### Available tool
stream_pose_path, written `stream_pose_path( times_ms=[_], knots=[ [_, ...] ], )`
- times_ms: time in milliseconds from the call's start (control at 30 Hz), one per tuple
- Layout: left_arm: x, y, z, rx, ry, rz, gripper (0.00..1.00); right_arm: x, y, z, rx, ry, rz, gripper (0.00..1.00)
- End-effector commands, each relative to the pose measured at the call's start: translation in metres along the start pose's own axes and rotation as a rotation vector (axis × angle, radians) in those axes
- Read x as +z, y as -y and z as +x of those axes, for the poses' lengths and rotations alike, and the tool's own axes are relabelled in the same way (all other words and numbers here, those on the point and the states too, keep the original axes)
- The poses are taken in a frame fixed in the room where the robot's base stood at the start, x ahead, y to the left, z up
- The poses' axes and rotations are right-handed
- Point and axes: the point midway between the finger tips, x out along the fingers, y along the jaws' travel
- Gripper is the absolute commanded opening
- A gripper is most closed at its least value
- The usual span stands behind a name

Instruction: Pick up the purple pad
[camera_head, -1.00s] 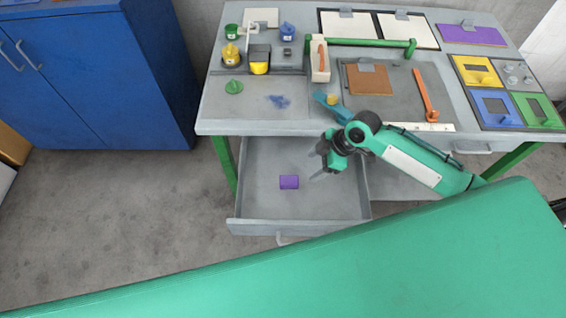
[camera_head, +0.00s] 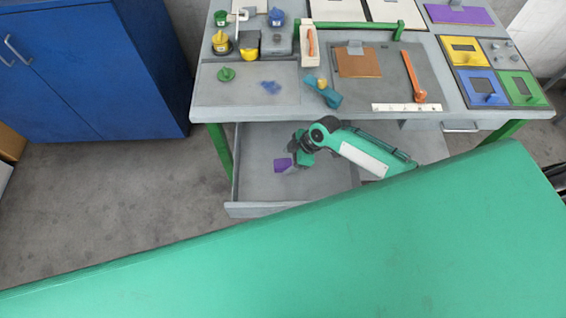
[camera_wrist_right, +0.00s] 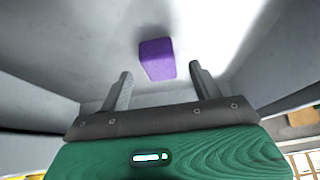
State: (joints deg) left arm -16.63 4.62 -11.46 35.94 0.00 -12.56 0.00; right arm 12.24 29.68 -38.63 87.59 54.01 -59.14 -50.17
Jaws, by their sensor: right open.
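The purple pad (camera_head: 283,165) lies on the floor of the open drawer (camera_head: 325,181) under the workbench. My right gripper (camera_head: 290,168) is low inside the drawer, just right of the pad in the head view, and partly covers it. In the right wrist view the purple pad (camera_wrist_right: 157,59) lies beyond the fingertips, roughly centred between them. The right gripper (camera_wrist_right: 160,82) is open and empty, with a visible gap on both sides of the pad's line. My left gripper is not in view.
The drawer's front wall (camera_head: 265,209) and side walls surround the gripper. The workbench top (camera_head: 245,115) stands above it, with paint pots, a blue tool (camera_head: 322,92), an orange-handled tool (camera_head: 413,77) and coloured plates. A blue cabinet (camera_head: 95,75) stands at left.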

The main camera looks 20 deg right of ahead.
Motion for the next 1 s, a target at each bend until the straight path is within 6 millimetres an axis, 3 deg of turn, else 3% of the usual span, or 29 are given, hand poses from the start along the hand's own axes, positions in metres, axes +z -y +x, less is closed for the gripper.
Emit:
stream_pose_path(
  times_ms=[200, 500, 767, 1000],
  knots=[
    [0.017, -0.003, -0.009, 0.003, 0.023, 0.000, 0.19, -0.001, -0.001, 0.021, 0.000, -0.001, 0.001, 0.64],
    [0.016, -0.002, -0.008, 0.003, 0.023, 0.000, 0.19, 0.000, -0.001, 0.025, 0.001, 0.000, -0.001, 0.64],
    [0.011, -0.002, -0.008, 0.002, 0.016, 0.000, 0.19, 0.000, -0.001, 0.025, 0.001, 0.000, -0.001, 0.16],
    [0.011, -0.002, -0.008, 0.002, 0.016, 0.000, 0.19, 0.000, -0.001, 0.025, 0.001, 0.000, -0.001, 0.16]
  ],
)
